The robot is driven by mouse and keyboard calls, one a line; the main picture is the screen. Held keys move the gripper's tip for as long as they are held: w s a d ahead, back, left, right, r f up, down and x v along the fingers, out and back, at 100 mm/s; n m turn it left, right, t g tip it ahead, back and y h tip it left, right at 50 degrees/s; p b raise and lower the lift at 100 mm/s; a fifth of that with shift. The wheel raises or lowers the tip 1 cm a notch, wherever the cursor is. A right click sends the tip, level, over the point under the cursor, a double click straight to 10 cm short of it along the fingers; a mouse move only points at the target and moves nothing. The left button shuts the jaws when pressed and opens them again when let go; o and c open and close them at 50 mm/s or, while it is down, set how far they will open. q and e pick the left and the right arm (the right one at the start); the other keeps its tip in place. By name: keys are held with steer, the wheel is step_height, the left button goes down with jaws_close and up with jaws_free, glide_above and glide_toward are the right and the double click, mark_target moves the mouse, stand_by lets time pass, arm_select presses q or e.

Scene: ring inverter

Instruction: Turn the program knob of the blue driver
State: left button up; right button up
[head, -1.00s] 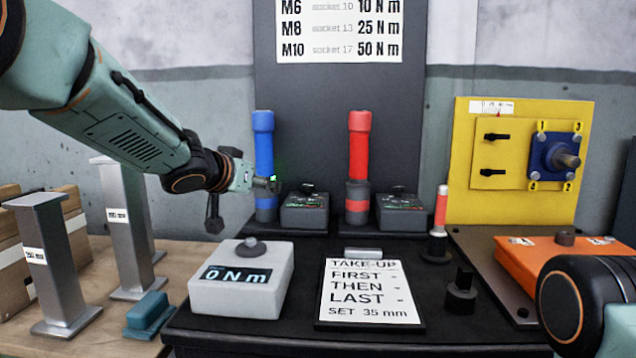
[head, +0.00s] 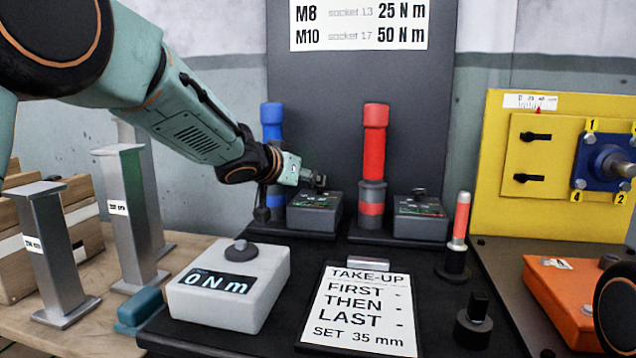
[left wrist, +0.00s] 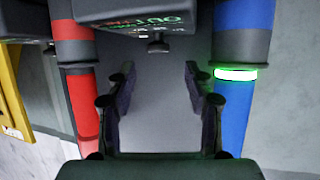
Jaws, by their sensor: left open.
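The blue driver (head: 271,120) stands upright at the back, partly hidden by my left arm. In the left wrist view its blue body (left wrist: 232,115) is at the right, with a lit green ring. The grey control box (head: 312,217) stands just right of it, with a small dark knob on top. In the left wrist view that knob (left wrist: 158,45) shows just past the fingertips, in line with the gap. My left gripper (head: 316,180) is open at the top of this box. Its two fingers (left wrist: 160,78) are apart with nothing between them. My right gripper is out of view.
A red driver (head: 374,145) and a second box (head: 420,217) stand to the right. A white torque display (head: 232,285) and the take-up card (head: 361,310) lie in front. A yellow panel (head: 510,205) and an orange unit (head: 560,295) are at the right.

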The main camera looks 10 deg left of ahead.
mark_target(314, 196)
arm_select(q)
steer(key=x, duration=0.4)
steer(key=shift+d+f, duration=0.1)
steer(key=shift+f, duration=0.05)
steer(key=shift+w+f, duration=0.2)
steer(key=shift+w, duration=0.3)
steer(key=shift+w+d+p, duration=0.1)
steer(key=shift+d+p, duration=0.15)
steer(key=shift+p, duration=0.05)
steer(key=shift+w+f, duration=0.15)
steer(key=c, duration=0.3)
jaws_close()
steer(key=m+h+p, duration=0.1)
steer(key=p, duration=0.5)
steer(key=m+g+h+p, duration=0.1)
steer(key=h+p, duration=0.1)
steer(key=p, duration=0.5)
steer(key=shift+a+r+m, duration=0.25)
steer(key=shift+r+m, duration=0.1)
steer(key=shift+m, duration=0.05)
steer(key=shift+p, duration=0.65)
steer(key=shift+f+g+p, duration=0.15)
steer(key=shift+g+p, duration=0.15)
steer(key=shift+p, duration=0.05)
